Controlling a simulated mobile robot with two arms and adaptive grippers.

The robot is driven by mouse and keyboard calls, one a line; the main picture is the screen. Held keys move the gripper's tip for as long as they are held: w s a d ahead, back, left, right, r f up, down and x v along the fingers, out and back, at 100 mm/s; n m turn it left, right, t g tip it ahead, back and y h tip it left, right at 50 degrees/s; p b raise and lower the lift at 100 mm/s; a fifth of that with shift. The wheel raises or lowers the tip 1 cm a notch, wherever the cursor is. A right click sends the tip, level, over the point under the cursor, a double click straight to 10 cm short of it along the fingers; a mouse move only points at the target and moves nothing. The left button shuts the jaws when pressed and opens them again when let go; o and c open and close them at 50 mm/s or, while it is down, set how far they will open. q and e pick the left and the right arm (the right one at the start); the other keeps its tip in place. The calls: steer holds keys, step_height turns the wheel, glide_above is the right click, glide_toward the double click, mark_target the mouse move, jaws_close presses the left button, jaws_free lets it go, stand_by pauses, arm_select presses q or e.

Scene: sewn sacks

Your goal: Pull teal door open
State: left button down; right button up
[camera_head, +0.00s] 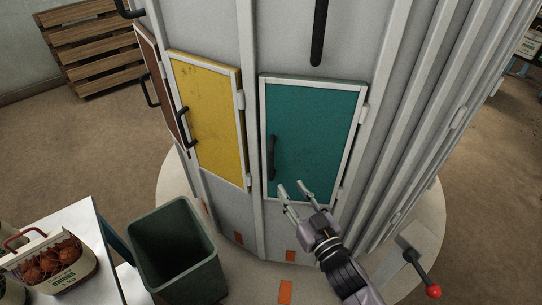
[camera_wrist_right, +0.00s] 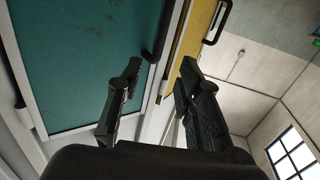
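The teal door (camera_head: 312,140) is shut in its white frame on the grey metal cabinet, with hinges on its right side. Its black vertical handle (camera_head: 271,158) is on the left edge. My right gripper (camera_head: 293,188) is open and empty, in front of the lower part of the teal door, below and right of the handle. In the right wrist view the teal door (camera_wrist_right: 80,60) fills the upper left, and its handle (camera_wrist_right: 158,35) lies beyond the open fingers (camera_wrist_right: 160,80), apart from them. My left gripper is not in view.
A yellow door (camera_head: 210,118) with a black handle is left of the teal one, also shut. A dark green bin (camera_head: 175,250) stands at the lower left beside a white table (camera_head: 85,235) holding a basket. A red-knobbed lever (camera_head: 433,290) sticks out at the lower right.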

mark_target(272, 161)
steer(key=p+x, duration=0.1)
steer(key=x, duration=1.2)
steer(key=shift+f, duration=0.1)
steer(key=shift+c, duration=0.4)
jaws_close()
